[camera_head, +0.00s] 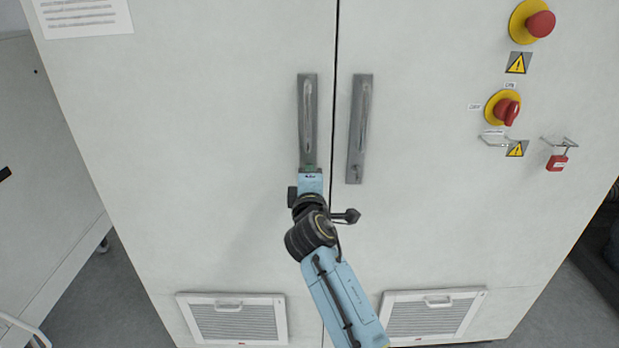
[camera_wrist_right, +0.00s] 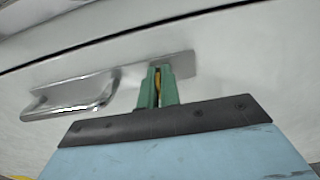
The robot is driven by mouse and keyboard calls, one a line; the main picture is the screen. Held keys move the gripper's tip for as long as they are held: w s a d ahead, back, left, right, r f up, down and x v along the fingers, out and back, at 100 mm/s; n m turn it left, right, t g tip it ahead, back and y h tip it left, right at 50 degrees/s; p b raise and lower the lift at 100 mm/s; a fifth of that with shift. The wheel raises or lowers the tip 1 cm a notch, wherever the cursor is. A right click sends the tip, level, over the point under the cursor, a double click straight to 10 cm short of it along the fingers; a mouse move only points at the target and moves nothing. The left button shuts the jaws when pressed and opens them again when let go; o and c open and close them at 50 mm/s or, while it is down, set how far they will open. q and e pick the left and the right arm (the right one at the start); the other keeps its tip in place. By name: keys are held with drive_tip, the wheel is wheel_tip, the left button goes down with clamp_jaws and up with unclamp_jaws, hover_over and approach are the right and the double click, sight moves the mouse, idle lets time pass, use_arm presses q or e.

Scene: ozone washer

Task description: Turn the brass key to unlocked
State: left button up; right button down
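The brass key shows in the right wrist view as a small gold sliver (camera_wrist_right: 158,84) at one end of a metal handle plate (camera_wrist_right: 183,65). My right gripper (camera_wrist_right: 158,88) has its green fingers close together on both sides of the key, and they appear shut on it. Most of the key is hidden between the fingers, so its turn angle cannot be told. In the head view my right gripper (camera_head: 311,170) is at the lower end of the left door's handle (camera_head: 308,120), hiding the key there. My left gripper is not in view.
The right door's handle (camera_head: 360,128) is close beside my right gripper, across the door seam. Red knobs on yellow plates (camera_head: 532,22) (camera_head: 503,108) and a red padlock (camera_head: 557,162) are at the right. Vents (camera_head: 236,318) (camera_head: 432,313) are low on the doors.

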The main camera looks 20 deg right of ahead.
idle(0.3)
drive_tip(key=c, duration=1.6)
unclamp_jaws()
drive_tip(key=p+v, duration=0.1)
drive_tip(key=v, duration=1.2)
drive_tip(key=shift+s+a, duration=0.1)
drive_tip(key=shift+s, duration=0.1)
